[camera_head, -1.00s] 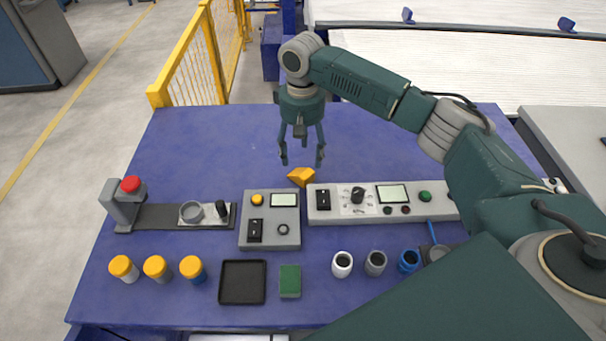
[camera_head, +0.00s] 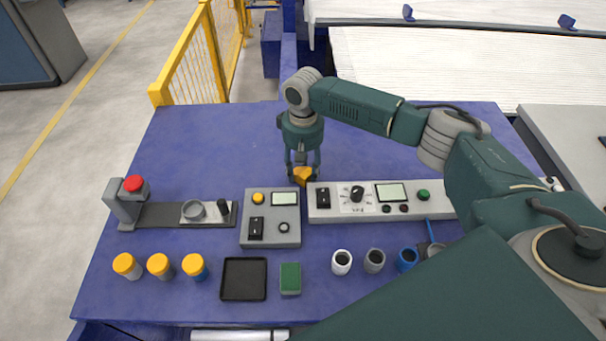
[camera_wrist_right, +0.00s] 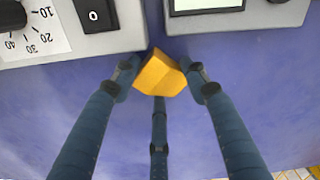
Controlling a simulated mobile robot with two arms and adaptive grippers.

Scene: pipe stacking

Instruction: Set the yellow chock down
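The yellow chock (camera_head: 304,176) is a small angular block on the blue table, just behind the gap between the two grey control panels. My right gripper (camera_head: 304,168) points down over it with its fingers drawn in around it. In the right wrist view the chock (camera_wrist_right: 160,74) sits between the fingertips of the gripper (camera_wrist_right: 163,78). Two fingers flank its sides and the third meets its near edge, so the gripper looks shut on it. No gap under the chock can be made out. My left gripper is not in view.
A panel with a yellow button (camera_head: 271,230) and a long panel with a dial (camera_head: 372,200) stand close in front of the chock. Yellow-capped jars (camera_head: 160,266), a black tray (camera_head: 243,279) and cups (camera_head: 342,262) line the front. The table behind is clear.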

